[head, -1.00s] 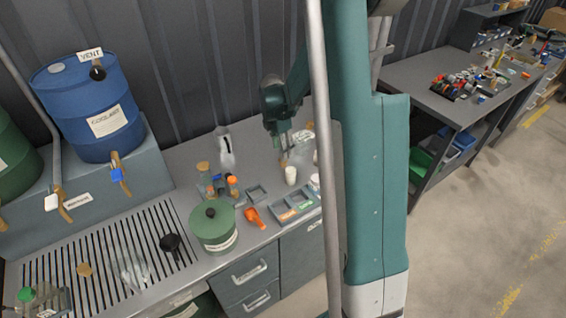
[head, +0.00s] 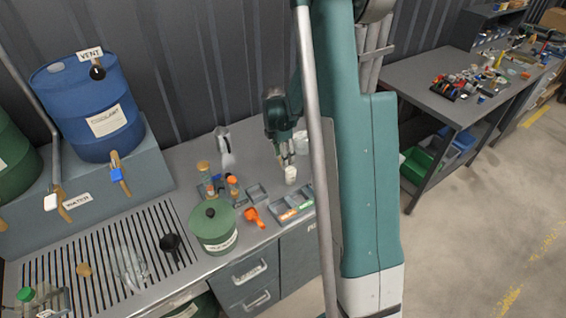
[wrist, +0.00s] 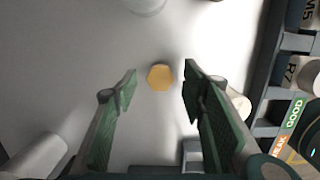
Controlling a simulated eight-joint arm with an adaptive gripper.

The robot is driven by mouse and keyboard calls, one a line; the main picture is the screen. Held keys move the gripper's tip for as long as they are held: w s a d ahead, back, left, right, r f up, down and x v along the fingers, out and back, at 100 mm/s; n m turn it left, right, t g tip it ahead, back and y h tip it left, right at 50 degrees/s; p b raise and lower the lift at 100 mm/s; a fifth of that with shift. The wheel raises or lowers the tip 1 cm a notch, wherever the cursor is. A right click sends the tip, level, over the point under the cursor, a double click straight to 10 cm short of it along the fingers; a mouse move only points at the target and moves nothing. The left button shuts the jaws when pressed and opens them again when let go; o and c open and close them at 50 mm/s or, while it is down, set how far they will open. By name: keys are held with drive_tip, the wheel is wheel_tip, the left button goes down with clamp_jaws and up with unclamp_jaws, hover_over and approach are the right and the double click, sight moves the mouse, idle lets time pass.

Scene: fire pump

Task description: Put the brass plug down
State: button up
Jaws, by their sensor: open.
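The brass plug (wrist: 160,77) shows in the wrist view as a small yellow six-sided piece against the pale grey bench top. My gripper (wrist: 159,84) is open, with one green finger on each side of the plug. A visible gap separates the plug from both fingertips, so nothing is held. In the head view my gripper (head: 285,161) is low over the bench, just behind a white cup (head: 291,175). I cannot make out the plug in the head view.
Labelled trays (head: 294,210) lie at the bench's front edge; their compartments show at the right in the wrist view (wrist: 298,72). Pale round items surround the gripper.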

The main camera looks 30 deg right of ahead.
drive_tip(key=shift+d+f, duration=0.1)
drive_tip(key=shift+f, duration=1)
drive_tip(key=c, duration=1)
drive_tip(key=shift+r, duration=0.1)
drive_tip(key=shift+c, duration=0.4)
drive_tip(key=shift+r, duration=4.95)
